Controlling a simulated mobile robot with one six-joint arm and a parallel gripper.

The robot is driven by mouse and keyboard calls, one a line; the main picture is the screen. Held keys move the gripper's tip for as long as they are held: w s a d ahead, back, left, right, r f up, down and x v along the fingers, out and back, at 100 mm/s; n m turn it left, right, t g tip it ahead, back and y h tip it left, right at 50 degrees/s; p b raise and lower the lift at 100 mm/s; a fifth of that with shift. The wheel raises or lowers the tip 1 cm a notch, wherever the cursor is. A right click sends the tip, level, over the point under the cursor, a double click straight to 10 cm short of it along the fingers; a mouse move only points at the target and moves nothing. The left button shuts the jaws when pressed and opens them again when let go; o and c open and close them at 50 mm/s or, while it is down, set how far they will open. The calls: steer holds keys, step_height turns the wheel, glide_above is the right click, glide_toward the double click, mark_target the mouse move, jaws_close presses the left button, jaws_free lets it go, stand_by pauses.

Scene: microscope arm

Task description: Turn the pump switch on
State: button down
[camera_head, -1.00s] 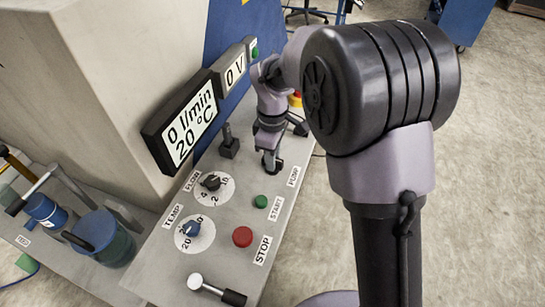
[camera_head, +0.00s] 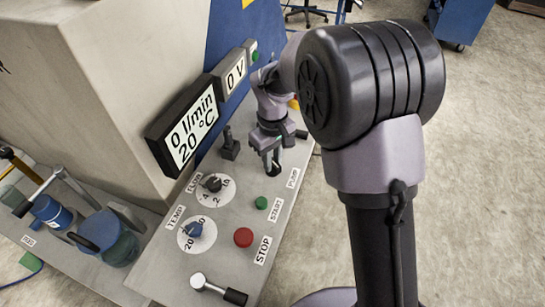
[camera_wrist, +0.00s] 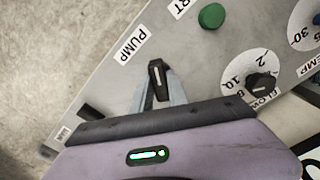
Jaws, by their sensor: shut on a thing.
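The pump switch (camera_wrist: 157,72) is a black knob with a white line, on the grey panel beside the PUMP label (camera_wrist: 134,44). In the wrist view my gripper (camera_wrist: 158,92) is shut on it, with a grey finger at each side. In the head view my gripper (camera_head: 272,163) points down at the panel near the PUMP label, and its fingers largely hide the switch. The flow display (camera_head: 185,130) reads 0 l/min and 20 °C.
The green START button (camera_head: 262,203), red STOP button (camera_head: 243,237), FLOW dial (camera_head: 212,184) and TEMP dial (camera_head: 194,230) share the panel. A black upright lever (camera_head: 230,143) stands left of my gripper.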

mark_target(273, 161)
steer(key=m, duration=0.5)
steer(key=shift+m+p, duration=0.3)
steer(key=m, duration=0.5)
steer(key=shift+m, duration=0.6)
steer(key=c, duration=1.3)
jaws_free()
steer(key=shift+r, duration=0.1)
step_height(273, 161, up, 17)
steer(key=p, duration=0.6)
steer(key=shift+r, duration=0.1)
